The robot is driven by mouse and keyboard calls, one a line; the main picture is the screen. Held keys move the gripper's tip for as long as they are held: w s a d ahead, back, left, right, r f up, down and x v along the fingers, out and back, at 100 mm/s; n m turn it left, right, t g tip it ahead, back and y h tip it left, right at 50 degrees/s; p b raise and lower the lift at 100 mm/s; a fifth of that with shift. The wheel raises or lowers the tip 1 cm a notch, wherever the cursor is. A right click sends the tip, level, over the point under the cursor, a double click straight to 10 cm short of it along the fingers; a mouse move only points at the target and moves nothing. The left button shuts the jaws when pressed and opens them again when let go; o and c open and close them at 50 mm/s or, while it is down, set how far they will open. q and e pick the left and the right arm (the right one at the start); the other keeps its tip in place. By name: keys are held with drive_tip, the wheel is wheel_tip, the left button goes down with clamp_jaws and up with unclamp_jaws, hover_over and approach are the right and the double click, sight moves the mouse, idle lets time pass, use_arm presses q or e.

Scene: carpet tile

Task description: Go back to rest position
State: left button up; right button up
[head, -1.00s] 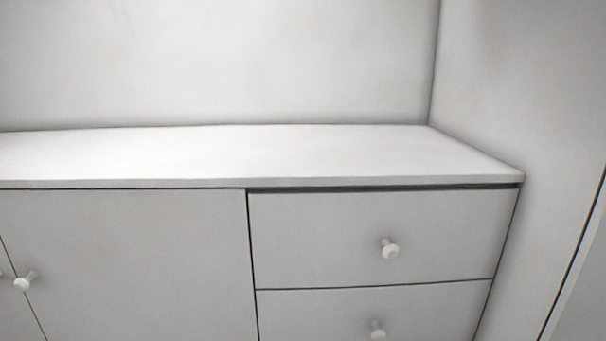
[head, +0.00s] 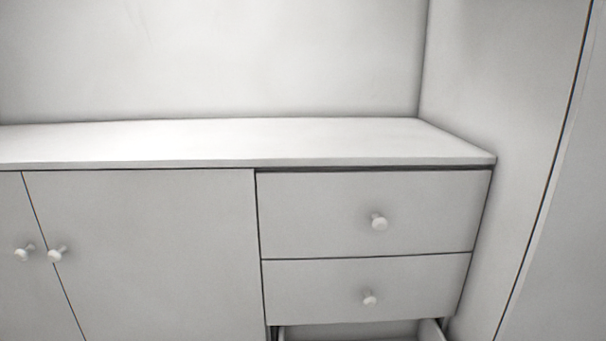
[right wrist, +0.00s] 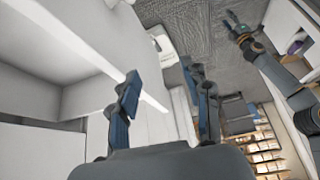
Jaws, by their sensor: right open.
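My right gripper (right wrist: 163,77) shows in the right wrist view with its two dark fingers spread apart and nothing between them. It is close to a white surface on the left of that view. Another dark arm, which looks like my left one, comes in at the upper right, and its gripper (right wrist: 236,23) is too small to read. No gripper shows in the head view.
A white cabinet has a bare top (head: 240,140), closed doors (head: 150,235), a closed upper drawer (head: 330,215) and a closed middle drawer (head: 320,290). A lower drawer (head: 432,331) stands open at the bottom edge. Grey carpet (right wrist: 200,28) shows clear in the wrist view.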

drive_tip(key=s+a+f+m+t, duration=0.2)
drive_tip(key=s+a+m, duration=0.2)
drive_tip(key=s+m, duration=0.1)
drive_tip(key=s+d+m+t+h, duration=0.1)
drive_tip(key=s+d+m+h, duration=0.4)
drive_tip(key=s+d+m, duration=0.35)
wheel_tip(320, 180, down, 31)
drive_tip(key=m+g+b, duration=0.1)
drive_tip(key=m+b, duration=0.1)
drive_tip(key=b, duration=0.3)
use_arm(q)
wheel_tip(320, 180, down, 9)
drive_tip(key=b, duration=0.3)
drive_tip(key=shift+s+b, duration=0.15)
drive_tip(key=shift+b, duration=0.25)
use_arm(e)
drive_tip(key=s+d+f, duration=0.2)
drive_tip(key=s+f, duration=0.6)
drive_tip(key=f, duration=0.2)
drive_tip(key=s+d+f+g, duration=0.1)
drive_tip(key=s+f, duration=0.8)
drive_tip(key=f, duration=0.2)
drive_tip(key=shift+d+h, duration=0.4)
